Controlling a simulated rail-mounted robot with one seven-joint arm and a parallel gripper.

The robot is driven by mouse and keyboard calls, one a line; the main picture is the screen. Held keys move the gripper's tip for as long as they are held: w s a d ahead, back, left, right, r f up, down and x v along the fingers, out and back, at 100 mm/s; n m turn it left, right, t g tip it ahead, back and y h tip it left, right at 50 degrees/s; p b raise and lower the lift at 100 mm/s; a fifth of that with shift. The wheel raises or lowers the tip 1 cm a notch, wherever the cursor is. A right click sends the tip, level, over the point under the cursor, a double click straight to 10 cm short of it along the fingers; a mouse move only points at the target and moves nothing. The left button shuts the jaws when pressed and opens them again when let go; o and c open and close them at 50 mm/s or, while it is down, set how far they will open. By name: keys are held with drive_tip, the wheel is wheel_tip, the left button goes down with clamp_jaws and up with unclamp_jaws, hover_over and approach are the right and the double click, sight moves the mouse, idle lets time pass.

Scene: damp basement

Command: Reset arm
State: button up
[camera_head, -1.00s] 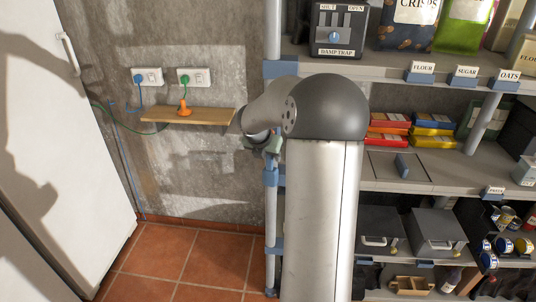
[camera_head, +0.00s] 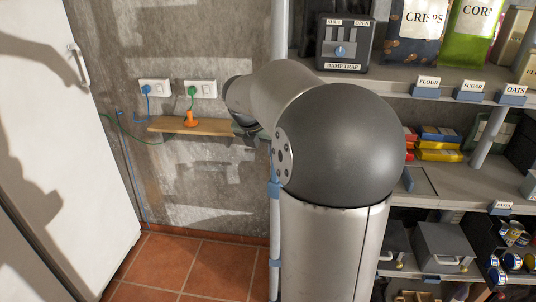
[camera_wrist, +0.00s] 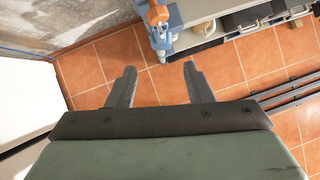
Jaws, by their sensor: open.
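My gripper (camera_wrist: 158,84) shows in the wrist view with its two fingers spread apart and nothing between them. It points down over the tiled floor (camera_wrist: 82,72). In the head view my arm rises large in the middle and hides part of the shelves. The gripper's fingers are hidden behind the arm there.
Shelving (camera_head: 460,180) with boxes and bags fills the right. A damp trap box (camera_head: 343,44) stands on the upper shelf. A white door-like panel (camera_head: 60,130) is at left. A small wooden wall shelf (camera_head: 215,128) with an orange object (camera_head: 190,118) sits below two sockets.

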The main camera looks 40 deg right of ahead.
drive_tip(key=shift+v, duration=1.5)
drive_tip(key=w+a+r+n+t+h, duration=0.1)
drive_tip(key=w+a+r+n+t, duration=0.25)
drive_tip(key=n, duration=0.55)
drive_tip(key=w+a+r+n+t, duration=0.25)
drive_tip(key=a+n+t, duration=0.25)
drive_tip(key=n, duration=0.3)
drive_tip(key=s+a+f+n+y, duration=0.3)
drive_tip(key=a+n+y, duration=0.1)
drive_tip(key=a+n, duration=0.4)
drive_tip(key=s+a+f+n+y, duration=0.2)
drive_tip(key=a+f+n+y, duration=0.2)
drive_tip(key=a+n, duration=0.35)
drive_tip(key=s+a+f+n+g+y, duration=0.1)
drive_tip(key=s+a+f+n+g, duration=0.35)
drive_tip(key=s+f+n, duration=0.45)
drive_tip(key=s+d+f+n+g+h, duration=0.1)
drive_tip(key=s+d+f+n+g, duration=0.1)
drive_tip(key=s, duration=0.5)
drive_tip(key=s+d+f+n+g+h, duration=0.1)
drive_tip(key=s+f+n+g, duration=0.1)
drive_tip(key=s+n+g, duration=0.2)
drive_tip(key=s, duration=0.3)
drive_tip(key=shift+s+d+f+h, duration=0.25)
drive_tip(key=shift+s+d+h, duration=0.05)
drive_tip(key=shift+s+d, duration=0.1)
